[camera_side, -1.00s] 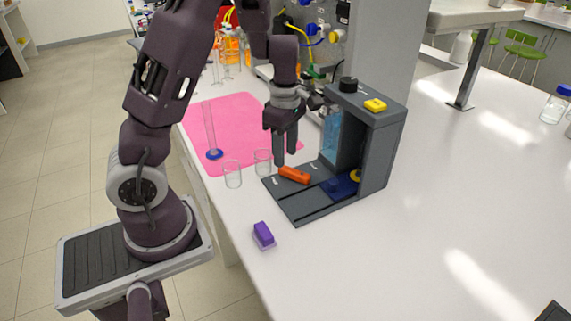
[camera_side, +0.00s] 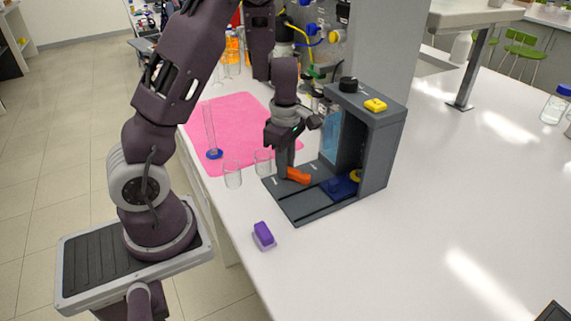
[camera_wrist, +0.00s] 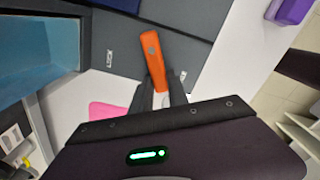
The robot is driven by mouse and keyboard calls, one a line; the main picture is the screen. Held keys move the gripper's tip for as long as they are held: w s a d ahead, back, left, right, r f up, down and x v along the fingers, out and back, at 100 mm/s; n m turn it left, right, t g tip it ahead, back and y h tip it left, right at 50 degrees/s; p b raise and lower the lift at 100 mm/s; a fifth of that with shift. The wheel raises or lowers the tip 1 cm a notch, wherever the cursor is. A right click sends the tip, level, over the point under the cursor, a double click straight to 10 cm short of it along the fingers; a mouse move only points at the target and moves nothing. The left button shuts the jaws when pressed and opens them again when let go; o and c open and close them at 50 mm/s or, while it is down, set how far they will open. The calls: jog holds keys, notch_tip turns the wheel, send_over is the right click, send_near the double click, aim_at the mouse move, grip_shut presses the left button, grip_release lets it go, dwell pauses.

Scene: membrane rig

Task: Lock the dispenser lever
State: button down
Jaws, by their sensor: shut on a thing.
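The dispenser (camera_side: 375,140) is a dark grey rig with a flat base, a tall housing and a blue window. Its orange lever (camera_side: 299,176) lies on the near left part of the base. My gripper (camera_side: 286,172) points down at the lever's left end and is shut on it. In the wrist view the orange lever (camera_wrist: 154,58) runs up from between the two dark fingers (camera_wrist: 160,92). A label reading "LOCK" (camera_wrist: 109,58) is on the base left of the lever in that view. The lever's gripped end is partly hidden by the fingers.
A yellow button (camera_side: 375,105) and a black knob (camera_side: 348,84) top the housing. Two glass beakers (camera_side: 232,175) and a cylinder with a blue foot (camera_side: 213,153) stand left of the rig. A purple block (camera_side: 263,235) lies in front.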

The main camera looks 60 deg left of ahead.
aim_at(301, 169)
jog(key=shift+w+m, duration=0.1)
jog(key=shift+m, duration=0.2)
jog(key=shift+w+a+m, duration=0.25)
jog(key=shift+w+m, duration=0.2)
jog(key=shift+m, duration=0.55)
jog(key=m, duration=0.2)
jog(key=w+m, duration=0.1)
jog(key=shift+w+m, duration=0.2)
jog(key=shift+m, duration=0.2)
jog(key=shift+w+m, duration=0.5)
jog(key=shift+m, duration=0.7)
jog(key=shift+w+d+m, duration=0.15)
jog(key=shift+w+m, duration=0.15)
jog(key=shift+m, duration=0.5)
jog(key=shift+w+d+m, duration=0.1)
jog(key=shift+w+m, duration=0.2)
jog(key=shift+m, duration=0.5)
jog(key=c, duration=1.3)
grip_release()
notch_tip(301, 169, up, 7)
jog(key=shift+r, duration=0.1)
